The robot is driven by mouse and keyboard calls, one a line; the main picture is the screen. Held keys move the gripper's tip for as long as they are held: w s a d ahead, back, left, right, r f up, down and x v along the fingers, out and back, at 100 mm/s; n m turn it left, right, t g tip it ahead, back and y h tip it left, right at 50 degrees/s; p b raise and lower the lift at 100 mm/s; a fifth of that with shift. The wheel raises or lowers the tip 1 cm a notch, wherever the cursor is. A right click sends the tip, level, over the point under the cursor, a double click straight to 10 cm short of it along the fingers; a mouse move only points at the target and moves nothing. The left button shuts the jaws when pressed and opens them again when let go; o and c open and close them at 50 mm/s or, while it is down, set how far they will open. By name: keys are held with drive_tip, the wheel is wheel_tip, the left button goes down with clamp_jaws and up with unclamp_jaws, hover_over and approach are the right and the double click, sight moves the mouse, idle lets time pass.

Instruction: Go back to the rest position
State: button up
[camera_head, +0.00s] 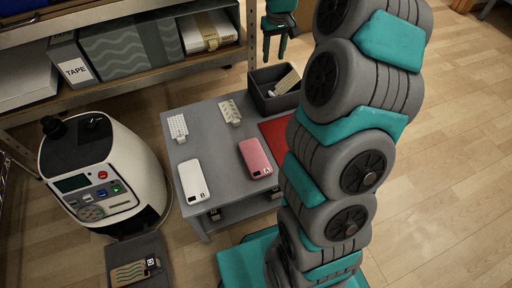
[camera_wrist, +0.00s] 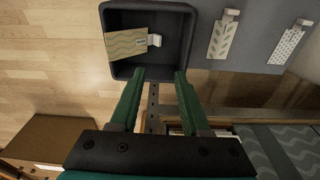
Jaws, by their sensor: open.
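My gripper (camera_head: 275,55) is open and empty, pointing down at the far side of the grey table (camera_head: 217,152). In the wrist view its two green fingers (camera_wrist: 160,75) are spread, with nothing between them. In that view the fingertips overlap the near edge of a dark bin (camera_wrist: 110,65); I cannot tell the height between them. The bin also shows in the head view (camera_head: 262,98). A tan patterned piece with a pale tab (camera_wrist: 122,44) lies in the bin.
A white case marked B (camera_head: 192,178), a pink case marked A (camera_head: 255,156) and two pale patterned pieces (camera_head: 178,126) (camera_head: 230,111) lie on the table. A white machine (camera_head: 125,180) stands left. Shelves with boxes (camera_head: 130,50) stand behind. Floor at right is clear.

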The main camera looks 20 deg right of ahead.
drive_tip(key=s+a+r+n+g+p, duration=0.1)
drive_tip(key=s+a+r, duration=0.2)
drive_tip(key=s+a, duration=0.35)
drive_tip(key=s+a+r, duration=0.3)
drive_tip(key=s, duration=0.6)
drive_tip(key=s+a+f+g+p, duration=0.1)
drive_tip(key=s+a, duration=0.1)
drive_tip(key=s, duration=1)
drive_tip(key=s+a+m+g, duration=0.1)
drive_tip(key=s, duration=1.1)
drive_tip(key=shift+s+a+f+p, duration=0.25)
drive_tip(key=shift+a+f+p, duration=0.1)
drive_tip(key=shift+a+f, duration=0.05)
